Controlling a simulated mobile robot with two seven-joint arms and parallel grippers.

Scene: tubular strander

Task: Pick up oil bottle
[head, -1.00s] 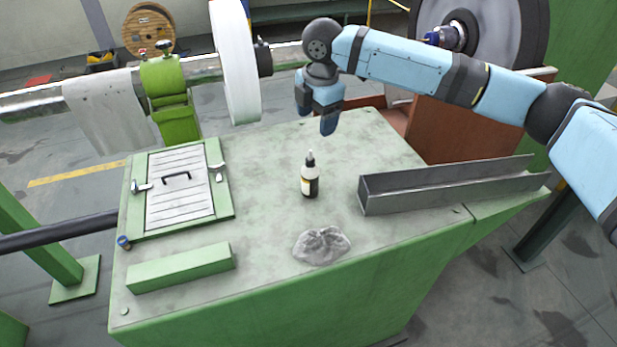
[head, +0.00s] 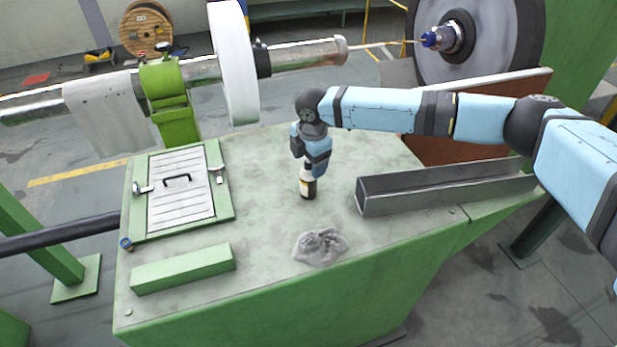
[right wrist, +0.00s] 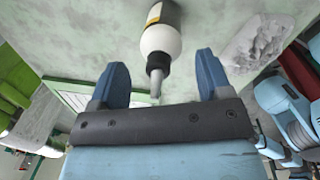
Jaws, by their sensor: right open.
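The oil bottle (head: 308,187) stands upright on the green table in the head view. It has a dark body with a pale label, and its top is hidden behind my right gripper (head: 317,168). In the right wrist view the bottle (right wrist: 161,42) shows its white shoulder and grey nozzle, with the nozzle tip between the two blue fingers. My right gripper (right wrist: 158,82) is open above the bottle, with a finger on each side and clear gaps to the nozzle. My left gripper is not in view.
A grey crumpled rag (head: 320,247) lies in front of the bottle. A grey metal channel (head: 450,187) lies to the right. A hatch with a handle (head: 180,190) and a green block (head: 182,268) are to the left. A white disc (head: 233,65) stands behind the table.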

